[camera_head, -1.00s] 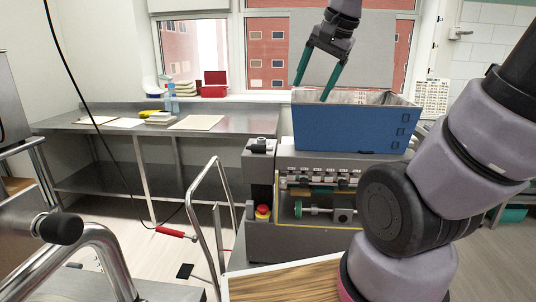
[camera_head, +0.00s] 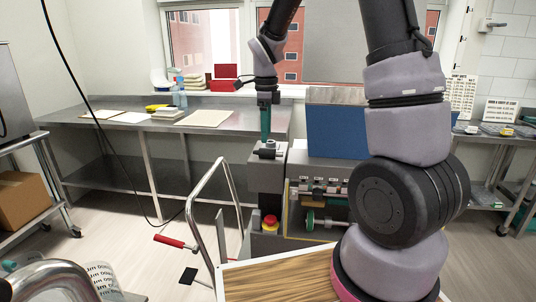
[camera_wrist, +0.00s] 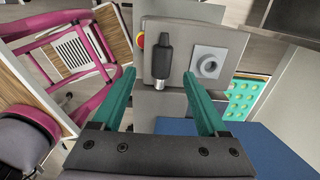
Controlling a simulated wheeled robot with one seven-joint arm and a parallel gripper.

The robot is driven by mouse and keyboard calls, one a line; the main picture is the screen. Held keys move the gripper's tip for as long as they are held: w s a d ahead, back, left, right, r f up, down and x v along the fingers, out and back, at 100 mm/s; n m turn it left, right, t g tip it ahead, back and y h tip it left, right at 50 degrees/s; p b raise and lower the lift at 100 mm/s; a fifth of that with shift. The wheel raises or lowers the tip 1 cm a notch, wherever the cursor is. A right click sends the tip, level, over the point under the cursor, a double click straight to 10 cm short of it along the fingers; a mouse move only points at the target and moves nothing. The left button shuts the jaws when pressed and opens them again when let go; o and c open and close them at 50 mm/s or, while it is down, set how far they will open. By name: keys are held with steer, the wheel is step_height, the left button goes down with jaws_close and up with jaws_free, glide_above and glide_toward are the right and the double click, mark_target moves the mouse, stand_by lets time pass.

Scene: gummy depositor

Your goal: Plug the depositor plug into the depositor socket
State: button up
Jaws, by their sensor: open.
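The depositor plug (camera_wrist: 160,62), a black body with a short silver end, lies on the grey top of the depositor's side housing (camera_wrist: 226,42). The depositor socket (camera_wrist: 209,62), a light grey square plate with a round opening, is just right of the plug in the wrist view and is empty. My gripper (camera_wrist: 158,82) is open; its two teal fingers stand on either side of the plug's silver end, apart from it in the picture. In the head view my gripper (camera_head: 265,138) points down over the housing, with the plug (camera_head: 267,151) small and partly hidden below it.
A blue hopper (camera_head: 337,130) stands right of the housing, partly behind my arm. A red emergency button (camera_head: 269,222) is on the housing front. A metal cart rail (camera_head: 210,185) with a red grip stands left. A steel table (camera_head: 222,126) is behind.

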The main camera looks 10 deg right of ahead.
mark_target(268, 153)
steer(key=shift+d+f, duration=0.2)
steer(key=shift+f, duration=1.4)
steer(key=shift+d+f, duration=0.15)
steer(key=shift+f, duration=1.4)
jaws_close()
